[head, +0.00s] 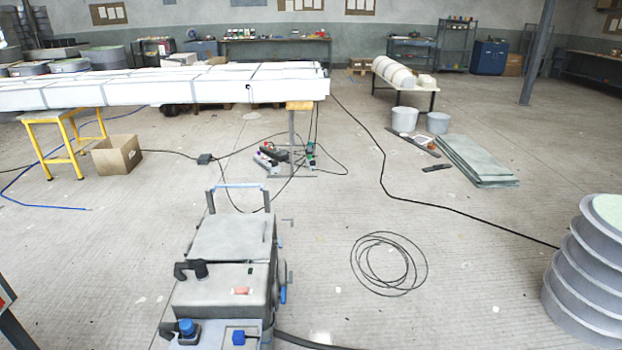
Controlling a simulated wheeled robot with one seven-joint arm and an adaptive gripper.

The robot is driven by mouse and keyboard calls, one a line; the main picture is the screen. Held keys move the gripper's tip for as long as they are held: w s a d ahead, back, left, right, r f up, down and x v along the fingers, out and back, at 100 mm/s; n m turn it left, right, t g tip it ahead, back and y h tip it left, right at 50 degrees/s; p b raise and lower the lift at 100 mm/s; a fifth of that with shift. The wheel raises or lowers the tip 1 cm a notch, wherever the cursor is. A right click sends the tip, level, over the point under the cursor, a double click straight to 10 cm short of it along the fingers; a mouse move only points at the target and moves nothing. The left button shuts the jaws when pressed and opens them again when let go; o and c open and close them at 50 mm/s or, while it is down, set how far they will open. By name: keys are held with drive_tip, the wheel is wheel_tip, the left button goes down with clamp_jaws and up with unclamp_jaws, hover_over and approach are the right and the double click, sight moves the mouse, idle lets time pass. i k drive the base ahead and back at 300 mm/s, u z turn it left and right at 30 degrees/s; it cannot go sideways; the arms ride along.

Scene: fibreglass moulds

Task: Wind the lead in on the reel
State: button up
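A thin black lead (425,250) lies in loose, overlapping loops flat on the concrete floor, right of a grey wheeled machine. Another black cable (384,170) runs from near the white mould table across the floor to the right, towards a stack of round moulds. I cannot make out a reel for certain in the head view. My gripper is not in view.
The grey wheeled machine (233,240) with a blue-topped handle stands close in front. A thick dark hose (305,342) runs from its base. Stacked round moulds (580,285) stand at right. Flat green panels (475,160) lie farther back. Floor around the loops is mostly clear.

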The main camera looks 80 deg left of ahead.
sight(274, 294)
drive_tip(key=i, duration=0.7)
drive_tip(key=u, duration=3.8)
drive_tip(key=k, duration=1.3)
drive_tip(key=i, duration=0.5)
drive_tip(key=z, duration=0.55)
drive_tip(key=i, duration=1.35)
drive_tip(key=u, duration=0.65)
